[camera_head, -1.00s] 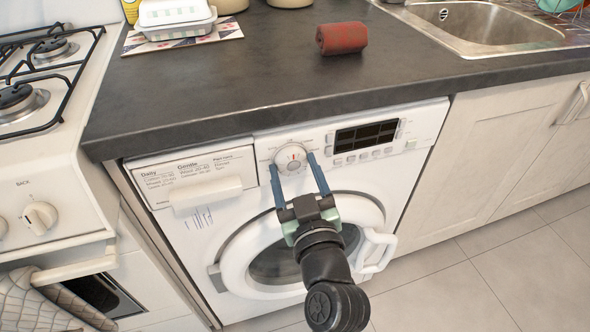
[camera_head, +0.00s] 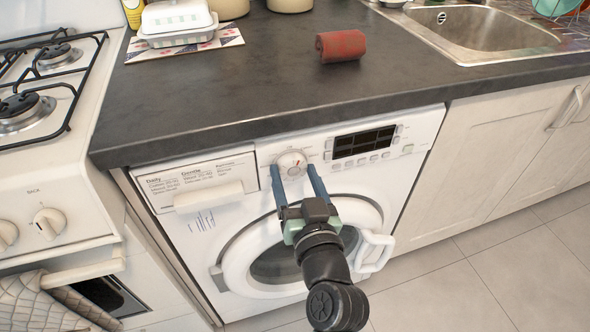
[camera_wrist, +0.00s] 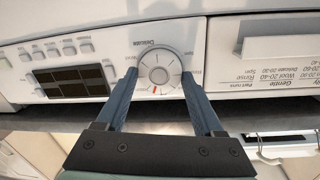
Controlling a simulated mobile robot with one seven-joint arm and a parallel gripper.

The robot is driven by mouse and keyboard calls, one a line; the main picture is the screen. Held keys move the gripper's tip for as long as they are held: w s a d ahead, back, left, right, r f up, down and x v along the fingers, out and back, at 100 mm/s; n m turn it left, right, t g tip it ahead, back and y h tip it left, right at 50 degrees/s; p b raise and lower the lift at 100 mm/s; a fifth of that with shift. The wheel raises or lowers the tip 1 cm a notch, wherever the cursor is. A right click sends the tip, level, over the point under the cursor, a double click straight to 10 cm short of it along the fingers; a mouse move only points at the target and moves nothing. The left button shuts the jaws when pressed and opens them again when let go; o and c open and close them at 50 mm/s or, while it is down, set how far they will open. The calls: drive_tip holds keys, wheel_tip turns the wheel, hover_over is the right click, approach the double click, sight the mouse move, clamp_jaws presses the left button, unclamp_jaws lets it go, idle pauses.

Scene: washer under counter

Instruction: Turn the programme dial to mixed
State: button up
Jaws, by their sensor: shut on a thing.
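The programme dial (camera_head: 292,163) is a round white knob with a red mark, on the white washer's front panel (camera_head: 330,150). In the wrist view the dial (camera_wrist: 159,68) appears upside down, its red mark at the lower edge, slightly left of centre. My gripper (camera_head: 293,168) has its two blue fingers on either side of the dial, shut on it. The wrist view shows the fingertips (camera_wrist: 160,75) at the dial's left and right edges. Small labels around the dial are mostly unreadable; I cannot tell which programme the mark points to.
A dark display (camera_head: 364,141) with buttons is right of the dial, and the detergent drawer (camera_head: 208,196) is left. The round washer door (camera_head: 236,250) is below, partly behind my arm. The dark countertop (camera_head: 240,80) overhangs the panel and carries a red roll (camera_head: 341,45).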

drive_tip(key=m+p, duration=0.2)
drive_tip(key=m, duration=0.3)
drive_tip(key=shift+d+r+g+p, duration=0.1)
drive_tip(key=shift+r+g+p, duration=0.05)
drive_tip(key=shift+g+p, duration=0.2)
drive_tip(key=m+y+p, duration=0.1)
drive_tip(key=m+p, duration=0.1)
drive_tip(key=m, duration=0.3)
drive_tip(key=shift+d, duration=0.1)
drive_tip(key=shift+f+m, duration=0.2)
drive_tip(key=shift+m, duration=0.2)
drive_tip(key=o, duration=1.4)
drive_tip(key=shift+c, duration=0.2)
drive_tip(key=shift+s, duration=0.1)
drive_tip(key=v, duration=1.2)
drive_tip(key=shift+s+d+r, duration=0.15)
drive_tip(key=shift+s+r, duration=0.05)
drive_tip(key=shift+s, duration=0.1)
